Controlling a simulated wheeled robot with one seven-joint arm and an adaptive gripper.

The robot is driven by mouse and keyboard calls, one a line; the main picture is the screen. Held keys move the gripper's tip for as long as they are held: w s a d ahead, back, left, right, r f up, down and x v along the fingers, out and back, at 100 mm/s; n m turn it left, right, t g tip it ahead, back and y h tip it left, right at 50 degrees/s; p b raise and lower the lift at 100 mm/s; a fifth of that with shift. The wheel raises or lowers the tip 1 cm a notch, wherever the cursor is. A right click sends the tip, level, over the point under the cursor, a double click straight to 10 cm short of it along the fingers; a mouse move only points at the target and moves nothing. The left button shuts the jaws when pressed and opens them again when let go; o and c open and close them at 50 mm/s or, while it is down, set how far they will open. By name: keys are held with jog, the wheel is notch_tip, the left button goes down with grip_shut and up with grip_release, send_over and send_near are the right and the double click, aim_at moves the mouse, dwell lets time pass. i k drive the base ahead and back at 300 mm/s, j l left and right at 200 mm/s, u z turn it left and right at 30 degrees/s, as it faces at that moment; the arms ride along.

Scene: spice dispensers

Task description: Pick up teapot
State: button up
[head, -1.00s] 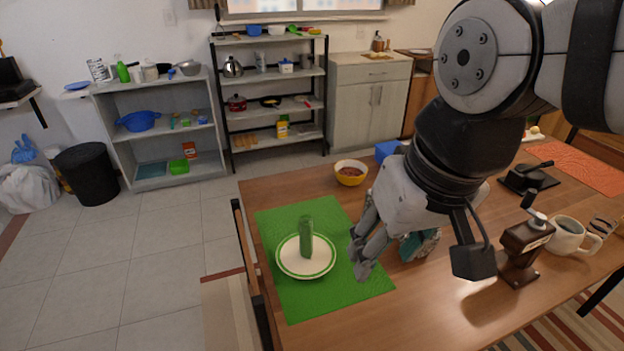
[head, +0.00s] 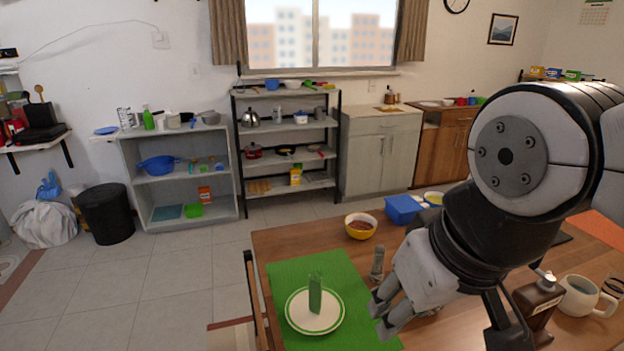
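My gripper (head: 381,318) hangs over the wooden table, right of the white plate, far from that pot. Its two fingers are apart, with nothing visible between them. The space behind my gripper and arm is hidden.
A white plate (head: 293,320) with a green upright item (head: 315,293) sits on a green mat (head: 290,272). A grey shaker (head: 377,263), yellow bowl (head: 360,231), blue box (head: 403,209), brown dispenser (head: 537,302) and mug (head: 580,297) stand on the table (head: 290,237).

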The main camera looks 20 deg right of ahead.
aim_at(580, 299)
jog(key=k+j+z, duration=0.1)
jog(key=z, duration=0.75)
jog(key=i+z, duration=0.1)
jog(key=z, duration=0.75)
jog(key=i+l, duration=0.15)
jog(key=l, duration=0.2)
jog(key=i+l, duration=0.15)
jog(key=l, duration=0.2)
jog(key=i+l, duration=0.1)
jog(key=l, duration=0.25)
jog(key=i+l, duration=0.15)
jog(key=l, duration=0.2)
jog(key=i+l, duration=0.15)
jog(key=l, duration=0.2)
jog(key=i+l, duration=0.15)
jog(key=l, duration=0.2)
jog(key=i+l, duration=0.1)
jog(key=l, duration=0.25)
jog(key=u, duration=0.05)
